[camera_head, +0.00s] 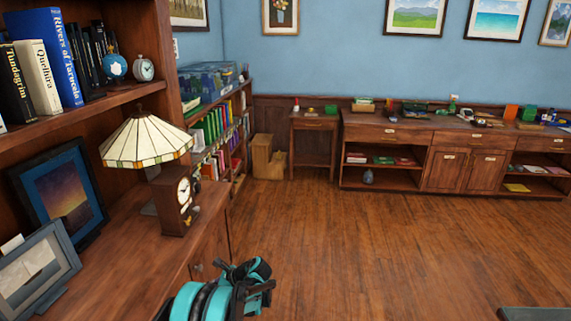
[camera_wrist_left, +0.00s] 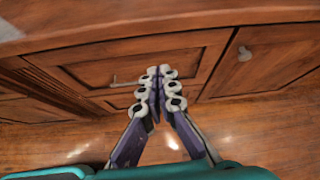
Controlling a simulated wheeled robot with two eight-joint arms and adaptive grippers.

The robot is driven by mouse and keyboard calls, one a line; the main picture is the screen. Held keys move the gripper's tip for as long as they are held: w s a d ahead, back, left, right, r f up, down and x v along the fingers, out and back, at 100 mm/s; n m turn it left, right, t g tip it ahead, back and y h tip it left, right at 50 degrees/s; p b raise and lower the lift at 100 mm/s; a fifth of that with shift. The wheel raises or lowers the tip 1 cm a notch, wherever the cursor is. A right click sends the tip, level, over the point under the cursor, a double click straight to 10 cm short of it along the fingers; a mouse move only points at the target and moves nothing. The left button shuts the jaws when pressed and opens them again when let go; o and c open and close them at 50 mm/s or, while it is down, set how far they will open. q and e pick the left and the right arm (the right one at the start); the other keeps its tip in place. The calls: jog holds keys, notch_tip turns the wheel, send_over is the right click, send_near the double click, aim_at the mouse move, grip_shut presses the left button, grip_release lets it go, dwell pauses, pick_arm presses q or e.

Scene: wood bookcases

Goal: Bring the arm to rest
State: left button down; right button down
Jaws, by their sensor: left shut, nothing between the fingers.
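My left arm (camera_head: 208,302) comes in at the bottom of the head view, teal and black, beside the front edge of the near bookcase. Its gripper shows in the left wrist view (camera_wrist_left: 159,92), with the fingertips pressed together and nothing between them. The fingers point toward a wooden cabinet door (camera_wrist_left: 140,66) low on the bookcase. I cannot tell how far the fingertips are from the door. My right gripper is not in view.
The near bookcase counter (camera_head: 130,270) holds a stained-glass lamp (camera_head: 146,138), a wooden clock (camera_head: 176,200) and picture frames (camera_head: 62,192). The wooden floor (camera_head: 370,250) to the right is open. A long cabinet (camera_head: 390,134) stands along the far wall.

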pick_arm(q)
jog(key=s+d+r+n+t+h, duration=0.1)
jog(key=s+d+r+n+h, duration=0.25)
jog(key=s+r, duration=0.45)
jog(key=s+d+r+n+t+h, duration=0.2)
jog(key=s+r+n, duration=0.25)
jog(key=r, duration=0.45)
jog(key=s+d+n+t+h, duration=0.1)
jog(key=s+d+n, duration=0.3)
jog(key=s, duration=0.6)
jog(key=s+d+n+t+h, duration=0.1)
jog(key=s+d+n+h, duration=0.3)
jog(key=s, duration=0.6)
jog(key=shift+d+r+n+t, duration=0.15)
jog(key=shift+r+n+t, duration=0.2)
jog(key=shift+n, duration=0.55)
jog(key=shift+h, duration=0.25)
